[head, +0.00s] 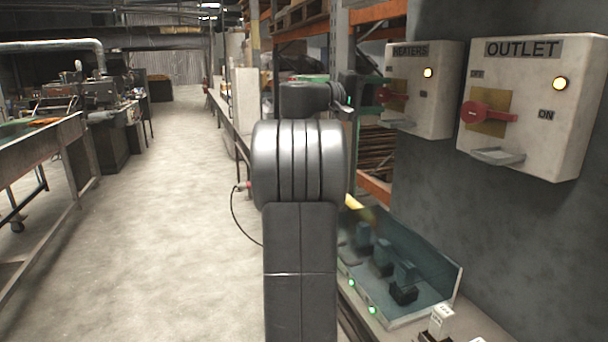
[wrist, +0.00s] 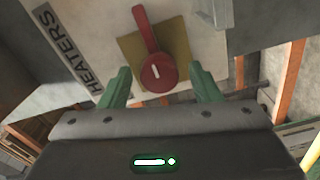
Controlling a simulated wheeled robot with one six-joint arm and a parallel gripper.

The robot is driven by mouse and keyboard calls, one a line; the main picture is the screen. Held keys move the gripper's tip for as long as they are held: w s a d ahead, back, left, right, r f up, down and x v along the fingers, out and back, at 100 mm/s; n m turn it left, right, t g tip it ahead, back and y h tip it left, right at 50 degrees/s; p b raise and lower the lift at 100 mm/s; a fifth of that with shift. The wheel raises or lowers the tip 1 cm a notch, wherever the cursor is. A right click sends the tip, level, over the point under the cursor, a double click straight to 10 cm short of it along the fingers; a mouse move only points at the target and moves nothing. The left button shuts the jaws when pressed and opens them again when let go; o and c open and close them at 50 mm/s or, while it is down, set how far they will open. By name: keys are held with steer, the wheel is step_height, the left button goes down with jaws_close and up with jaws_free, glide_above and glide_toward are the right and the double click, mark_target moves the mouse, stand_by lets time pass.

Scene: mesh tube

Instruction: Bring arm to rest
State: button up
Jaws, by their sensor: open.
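My arm (head: 298,165) rises in the middle of the head view and bends right at the top. My gripper (head: 368,96) points at the HEATERS switch box (head: 443,95) on the right, partly hidden behind the arm. In the wrist view my gripper (wrist: 163,80) shows two green fingers set wide apart. The red rotary handle (wrist: 158,70) on its yellow plate (wrist: 128,47) lies ahead between the fingers, with clear gaps on both sides. The fingers hold nothing. The distance to the handle is hard to tell.
An OUTLET switch box (head: 535,105) with a red handle (head: 488,115) hangs nearer on the right wall. A lit lamp shows on each box. A teal tray of blocks (head: 405,265) stands below. Machinery (head: 95,95) lines the left; the floor (head: 150,200) between is clear.

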steer(key=shift+x, duration=0.85)
